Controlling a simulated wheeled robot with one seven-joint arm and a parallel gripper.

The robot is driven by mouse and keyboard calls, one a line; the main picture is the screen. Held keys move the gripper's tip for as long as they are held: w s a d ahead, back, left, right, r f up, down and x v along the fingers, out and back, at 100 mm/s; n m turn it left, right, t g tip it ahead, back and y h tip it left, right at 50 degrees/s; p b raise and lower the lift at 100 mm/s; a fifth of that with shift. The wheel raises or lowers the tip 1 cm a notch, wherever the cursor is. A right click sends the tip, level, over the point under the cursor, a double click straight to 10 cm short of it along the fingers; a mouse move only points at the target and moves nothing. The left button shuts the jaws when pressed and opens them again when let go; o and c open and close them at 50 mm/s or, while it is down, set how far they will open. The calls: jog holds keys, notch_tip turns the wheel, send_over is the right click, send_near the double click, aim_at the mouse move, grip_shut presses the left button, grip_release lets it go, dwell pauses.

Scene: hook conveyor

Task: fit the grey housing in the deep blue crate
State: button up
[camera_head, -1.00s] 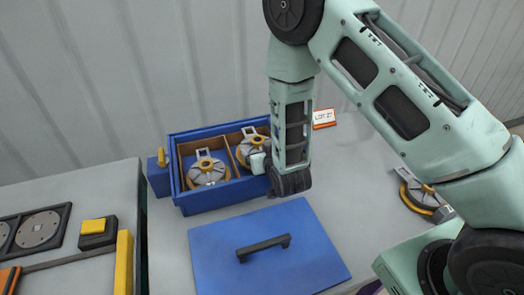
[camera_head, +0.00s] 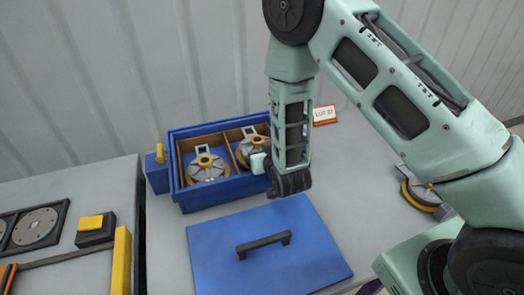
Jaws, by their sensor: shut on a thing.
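The deep blue crate (camera_head: 222,191) stands open on the table against the wall, with a tan divider making two compartments. One grey housing (camera_head: 208,163) with a yellow ring and centre lies in the left compartment. Another grey housing (camera_head: 244,152) is in the right compartment, partly hidden by my arm. My gripper (camera_head: 259,163) is at this right housing, over the crate's right part. It is shut on the housing; the fingertips are mostly hidden by the wrist. I cannot tell whether the housing touches the crate floor.
A blue lid (camera_head: 220,250) with a dark handle lies flat in front of the crate. Another grey and yellow housing (camera_head: 424,193) lies on the table at the right, partly behind my arm. A white and orange lot card (camera_head: 325,114) stands behind. A yellow-topped block (camera_head: 95,229) is on the left table.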

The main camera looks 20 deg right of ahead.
jog(key=shift+r, duration=0.15)
jog(key=shift+r+p, duration=2.05)
jog(key=shift+r, duration=1.35)
jog(key=p, duration=0.3)
jog(key=shift+r, duration=0.1)
jog(key=shift+p, duration=0.45)
jog(key=shift+f, duration=0.4)
jog(key=shift+f+b, duration=0.5)
jog(key=shift+b, duration=0.3)
jog(key=shift+f+b, duration=2.2)
jog(key=shift+f, duration=0.1)
